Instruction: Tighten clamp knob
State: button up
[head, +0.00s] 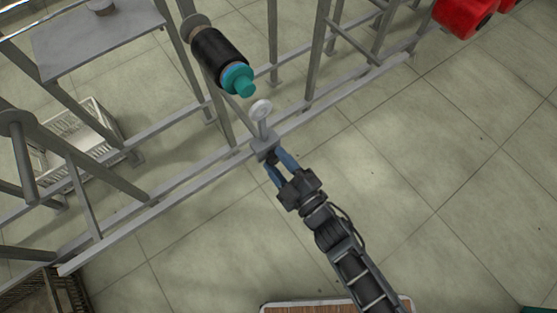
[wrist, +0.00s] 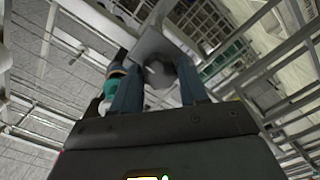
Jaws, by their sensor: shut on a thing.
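The clamp knob (wrist: 158,73) is a small dark grey rounded piece on a grey clamp block (head: 264,145). The block sits on the frame's long front rail, and it also shows in the wrist view (wrist: 152,42). A short post with a pale round disc (head: 261,110) rises from the block. My gripper (head: 273,161) reaches the block from the front right. Its two blue fingers are on either side of the knob and shut on it, as the wrist view (wrist: 160,82) also shows. The fingers hide part of the knob, and its rotation cannot be told.
A black bobbin roll (head: 216,57) with a teal end (head: 238,80) sits just above the clamp on the grey metal frame (head: 160,198). A pale crate (head: 88,135) stands behind the rails. Red objects (head: 463,15) are at top right. The tiled floor at right is clear.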

jog(key=m, duration=0.4)
jog(key=shift+m+p, duration=0.4)
jog(key=m, duration=0.4)
jog(key=shift+p, duration=0.4)
jog(key=m, duration=0.5)
jog(key=shift+d+p, duration=0.1)
jog(key=shift+p, duration=0.2)
jog(key=shift+f+m, duration=0.1)
jog(key=shift+m, duration=1.8)
jog(key=o, duration=1.1)
jog(key=shift+c, duration=0.2)
jog(key=v, duration=0.7)
jog(key=shift+s+d, duration=0.25)
jog(key=shift+s, duration=0.05)
